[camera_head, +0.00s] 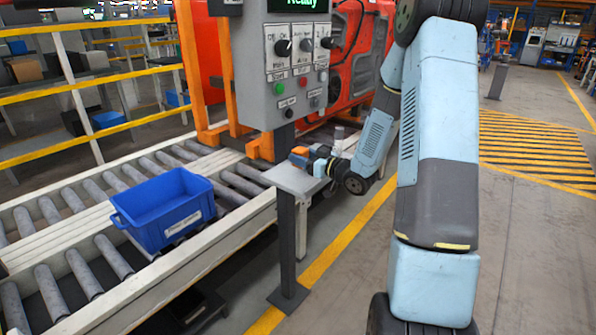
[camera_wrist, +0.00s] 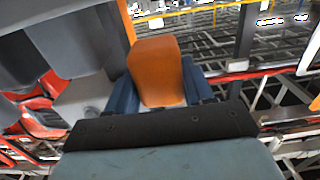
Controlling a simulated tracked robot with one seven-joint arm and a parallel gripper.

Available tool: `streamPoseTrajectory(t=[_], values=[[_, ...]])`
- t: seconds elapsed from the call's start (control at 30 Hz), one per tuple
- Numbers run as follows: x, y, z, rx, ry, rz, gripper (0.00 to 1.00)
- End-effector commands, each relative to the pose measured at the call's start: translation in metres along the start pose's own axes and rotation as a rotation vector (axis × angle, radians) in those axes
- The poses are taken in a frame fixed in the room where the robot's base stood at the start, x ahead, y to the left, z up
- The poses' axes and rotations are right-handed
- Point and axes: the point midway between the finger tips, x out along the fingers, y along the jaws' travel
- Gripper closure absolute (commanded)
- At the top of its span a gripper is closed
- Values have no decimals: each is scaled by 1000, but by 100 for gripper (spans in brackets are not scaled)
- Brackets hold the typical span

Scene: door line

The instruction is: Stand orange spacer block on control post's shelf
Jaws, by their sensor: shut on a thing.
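The orange spacer block (camera_head: 299,155) is held over the grey shelf (camera_head: 289,181) of the control post (camera_head: 286,240). My gripper (camera_head: 308,160) reaches in from the right and is shut on the block. In the wrist view the orange block (camera_wrist: 157,72) stands out between the two blue fingers of my gripper (camera_wrist: 160,92). Whether the block's underside touches the shelf cannot be told. The grey control panel (camera_head: 296,75) with knobs and buttons is above the shelf.
A blue bin (camera_head: 165,209) sits on the roller conveyor (camera_head: 75,264) at left. An orange machine (camera_head: 352,60) stands behind the panel. A yellow floor line (camera_head: 345,245) runs beside the post.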

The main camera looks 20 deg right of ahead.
Motion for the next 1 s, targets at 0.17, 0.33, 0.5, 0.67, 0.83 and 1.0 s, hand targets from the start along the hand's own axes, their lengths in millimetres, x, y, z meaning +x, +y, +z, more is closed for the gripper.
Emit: streamPoseTrajectory(t=[0.17, 0.33, 0.5, 0.67, 0.83, 1.0], values=[[4, -6, 9, 0, 0, -1, 80], [8, -13, 19, 2, 0, -1, 80], [8, -12, 40, 3, -1, 1, 80], [8, -12, 48, 0, 1, 0, 80], [8, -12, 48, -1, 1, 0, 80], [8, -12, 49, -1, 1, 0, 43]])
